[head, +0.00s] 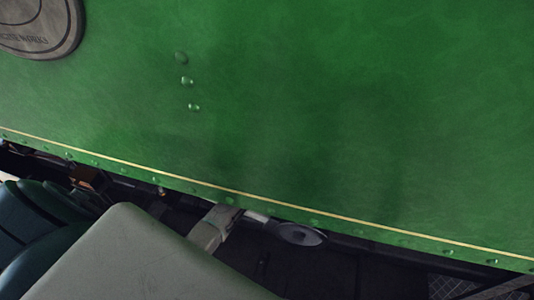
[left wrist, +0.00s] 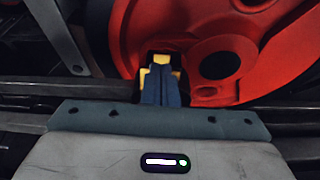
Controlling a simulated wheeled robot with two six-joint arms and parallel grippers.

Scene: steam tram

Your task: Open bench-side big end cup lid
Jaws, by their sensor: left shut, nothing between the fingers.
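In the left wrist view my left gripper (left wrist: 160,78) is shut and empty, its two dark blue fingers side by side. Yellow brass parts (left wrist: 163,59) show just past and on both sides of the fingertips, in front of a red wheel (left wrist: 212,62). They may belong to the big end and its cup, but the fingers cover their middle. I cannot tell the lid apart, whether it is open, or whether the fingers touch it. In the head view the left gripper is hidden below the green panel (head: 300,110), and my right gripper does not show.
Dark horizontal rods (left wrist: 65,88) run across the wheel beside my left gripper. The green panel's riveted lower edge hangs over the dark running gear. An oval metal rod end (head: 302,235) sits under that edge. A grey oval plate (head: 40,25) is at upper left.

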